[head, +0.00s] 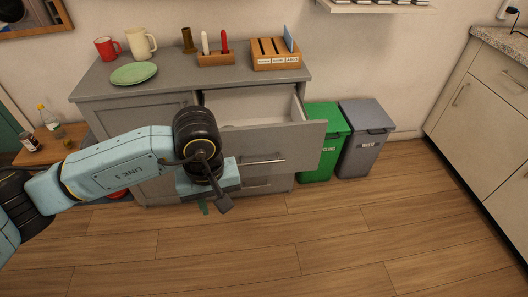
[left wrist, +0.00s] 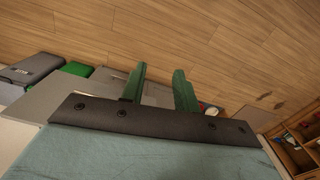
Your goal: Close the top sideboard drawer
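The grey sideboard (head: 95,88) stands against the wall. Its top drawer (head: 305,136) is pulled well out, with its pale inside showing. The drawer front has a thin bar handle (head: 262,162). My left gripper (head: 204,207) is in front of the sideboard, left of the handle and lower in the picture, and my arm hides part of the sideboard's left side. In the left wrist view, its two green fingers (left wrist: 159,76) are apart with nothing clearly held between them. A grey furniture panel (left wrist: 60,98) shows behind the fingers. Contact with the drawer cannot be told. My right gripper is not in view.
A green bin (head: 325,140) and a grey bin (head: 366,138) stand right of the drawer. Mugs, a green plate (head: 134,73) and wooden organisers (head: 277,55) sit on the sideboard top. A small table with bottles (head: 28,136) is at left. The wooden floor (head: 330,235) in front is clear.

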